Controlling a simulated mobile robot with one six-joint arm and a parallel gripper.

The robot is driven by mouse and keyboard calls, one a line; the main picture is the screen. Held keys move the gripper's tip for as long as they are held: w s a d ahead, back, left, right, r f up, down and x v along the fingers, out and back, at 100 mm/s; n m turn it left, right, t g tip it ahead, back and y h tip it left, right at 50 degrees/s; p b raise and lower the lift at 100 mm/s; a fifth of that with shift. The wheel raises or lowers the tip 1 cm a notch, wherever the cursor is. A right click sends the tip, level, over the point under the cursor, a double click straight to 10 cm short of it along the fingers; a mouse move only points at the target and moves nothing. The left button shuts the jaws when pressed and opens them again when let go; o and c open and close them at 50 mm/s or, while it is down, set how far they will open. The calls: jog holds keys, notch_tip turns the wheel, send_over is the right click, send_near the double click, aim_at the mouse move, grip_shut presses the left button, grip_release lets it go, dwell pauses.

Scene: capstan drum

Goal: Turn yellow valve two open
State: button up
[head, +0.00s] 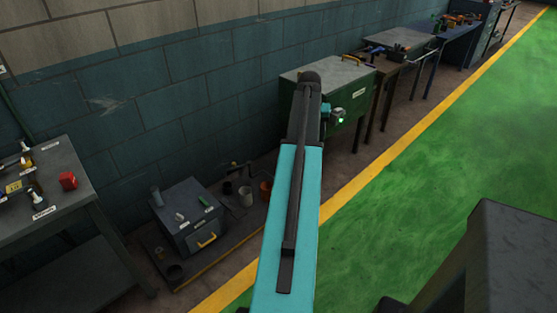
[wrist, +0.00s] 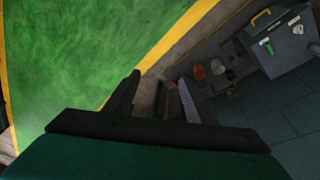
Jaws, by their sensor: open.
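I cannot make out a yellow valve for certain in either view. A small yellow block-like item (head: 13,188) sits on the left bench, too small to identify. A grey box on the floor has a yellow handle (head: 207,240), which also shows in the wrist view (wrist: 261,18). My gripper (wrist: 161,88) is open in the wrist view, with its two dark fingers apart and nothing seen held between them. It is well short of the grey box.
The left bench (head: 62,163) holds a red item (head: 68,181) and small tools. The grey box (head: 185,215) stands near the wall beside a bucket (head: 246,196). A green cabinet (head: 352,85) stands behind my arm, with more benches beyond. The green floor (head: 420,200) is clear.

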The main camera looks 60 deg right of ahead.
jog(key=s+d+r+m, duration=0.1)
jog(key=s+d+r, duration=0.2)
jog(key=s+r, duration=0.4)
jog(key=s+d+r+m+h, duration=0.1)
jog(key=s+d+r+m, duration=0.1)
jog(key=s+d+r, duration=0.2)
jog(key=s+r, duration=0.3)
jog(key=s, duration=0.3)
jog(key=shift+s+g+h+b, duration=0.2)
jog(key=shift+g+h+b, duration=0.1)
jog(key=shift+b, duration=0.05)
